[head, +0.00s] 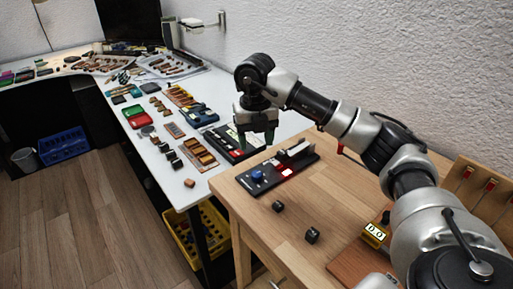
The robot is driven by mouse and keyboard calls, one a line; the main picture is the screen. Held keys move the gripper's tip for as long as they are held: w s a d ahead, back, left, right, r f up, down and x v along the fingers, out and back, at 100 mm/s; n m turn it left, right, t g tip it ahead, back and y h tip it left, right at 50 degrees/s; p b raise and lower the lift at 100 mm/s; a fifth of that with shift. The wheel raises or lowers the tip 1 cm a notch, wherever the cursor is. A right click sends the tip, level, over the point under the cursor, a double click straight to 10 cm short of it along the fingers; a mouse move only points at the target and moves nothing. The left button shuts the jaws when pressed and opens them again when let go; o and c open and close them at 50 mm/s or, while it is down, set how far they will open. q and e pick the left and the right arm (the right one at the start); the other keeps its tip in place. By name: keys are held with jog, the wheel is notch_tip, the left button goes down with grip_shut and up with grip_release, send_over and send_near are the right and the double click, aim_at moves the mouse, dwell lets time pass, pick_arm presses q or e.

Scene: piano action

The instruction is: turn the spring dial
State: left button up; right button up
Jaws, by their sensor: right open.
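A dark board (272,180) lies on the wooden table. A round blue knob (257,176), which looks like the spring dial, sits at its left end. The board also has a lit red and white square (287,172) and a light grey block (296,150) at its far right end. My right gripper (257,140) points down above and behind the board, apart from the blue knob. Its fingers are spread, with nothing seen between them. My left gripper is not in view.
Two small black cubes (278,206) (312,235) lie on the wooden table (345,200) in front of the board. A yellow device (375,234) stands at the right. A white bench (180,190) with many small parts runs along the left. The wall is close behind.

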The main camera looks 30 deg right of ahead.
aim_at(257, 173)
notch_tip(257, 173, down, 11)
jog(key=n+p, duration=0.1)
jog(key=p, duration=0.4)
jog(key=n+p, duration=0.2)
jog(key=p, duration=0.3)
jog(key=shift+s+r+n, duration=0.15)
jog(key=shift+r+n, duration=0.05)
jog(key=shift+n, duration=0.1)
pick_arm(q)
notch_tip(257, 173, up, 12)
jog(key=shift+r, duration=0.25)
